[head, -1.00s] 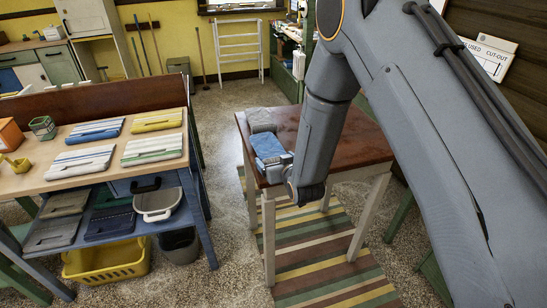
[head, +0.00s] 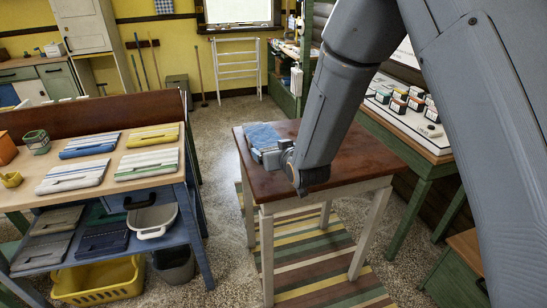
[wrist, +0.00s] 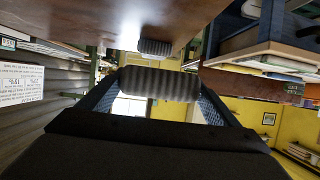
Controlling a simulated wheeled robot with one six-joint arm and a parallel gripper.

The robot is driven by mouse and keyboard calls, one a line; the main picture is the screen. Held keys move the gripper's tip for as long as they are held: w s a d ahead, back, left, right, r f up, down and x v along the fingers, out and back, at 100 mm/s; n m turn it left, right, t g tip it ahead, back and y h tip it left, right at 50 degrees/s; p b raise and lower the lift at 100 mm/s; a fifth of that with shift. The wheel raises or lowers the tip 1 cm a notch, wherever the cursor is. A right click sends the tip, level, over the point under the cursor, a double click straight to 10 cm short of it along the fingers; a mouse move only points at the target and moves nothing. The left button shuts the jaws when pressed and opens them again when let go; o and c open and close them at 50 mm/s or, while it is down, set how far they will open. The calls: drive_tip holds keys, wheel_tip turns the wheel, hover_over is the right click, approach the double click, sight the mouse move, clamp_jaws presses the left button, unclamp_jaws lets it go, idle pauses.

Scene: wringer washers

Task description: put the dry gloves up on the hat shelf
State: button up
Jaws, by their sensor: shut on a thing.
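The arm hides part of the tabletop. I cannot make out the hat shelf in either view.
A workbench (head: 15,192) with several folded striped cloths and a lower shelf stands at the left. A yellow basket (head: 98,281) and a dark bin (head: 174,264) are under it. A green-legged table (head: 440,160) with small boxes stands at the right.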

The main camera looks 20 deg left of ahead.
drive_tip(key=shift+r, duration=0.15)
drive_tip(key=s+d+f+m+t+h+p, duration=0.1)
drive_tip(key=s+d+f+m+h+p, duration=0.1)
drive_tip(key=d, duration=1.1)
drive_tip(key=s+d+f+m+t+h+p, duration=0.1)
drive_tip(key=s+d+f+m+h+p, duration=0.15)
drive_tip(key=d, duration=0.95)
drive_tip(key=s+d+f+m+h+p, duration=0.1)
drive_tip(key=s+d+m+h, duration=0.15)
drive_tip(key=d, duration=1.05)
drive_tip(key=s+f+b, duration=0.4)
drive_tip(key=f, duration=0.7)
drive_tip(key=shift+s+f+b, duration=0.25)
drive_tip(key=shift+s+b, duration=0.05)
drive_tip(key=shift+s, duration=0.1)
drive_tip(key=shift+d, duration=0.15)
